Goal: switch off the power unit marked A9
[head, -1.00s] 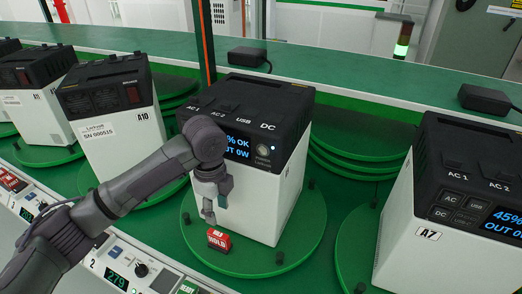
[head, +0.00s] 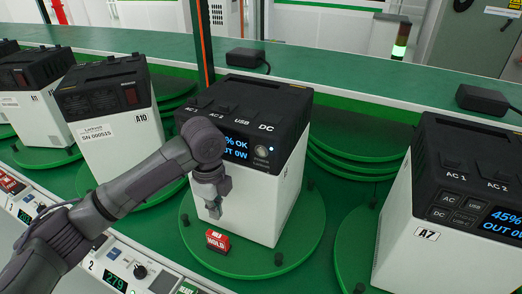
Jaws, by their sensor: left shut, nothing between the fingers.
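The centre power unit (head: 250,195) is a white box with a black top, upright on a green turntable (head: 300,240). No A9 marking is readable on it; my arm hides part of its front. Its lit screen (head: 236,149) shows "% OK" and "OUT 0W", partly covered. A round button (head: 262,152) sits right of the screen, with a small light (head: 271,149) above it. My left gripper (head: 214,212) is shut and empty, pointing down in front of the unit's white face, below the screen. It is just above a red HOLD block (head: 217,241). My right gripper is not in view.
Unit A10 (head: 115,150) stands to the left, with another unit (head: 40,108) beyond it. Unit A7 (head: 405,215) stands to the right, its screen lit at 45%. A control strip (head: 125,275) runs along the front. Black adapters (head: 248,58) lie on the back shelf.

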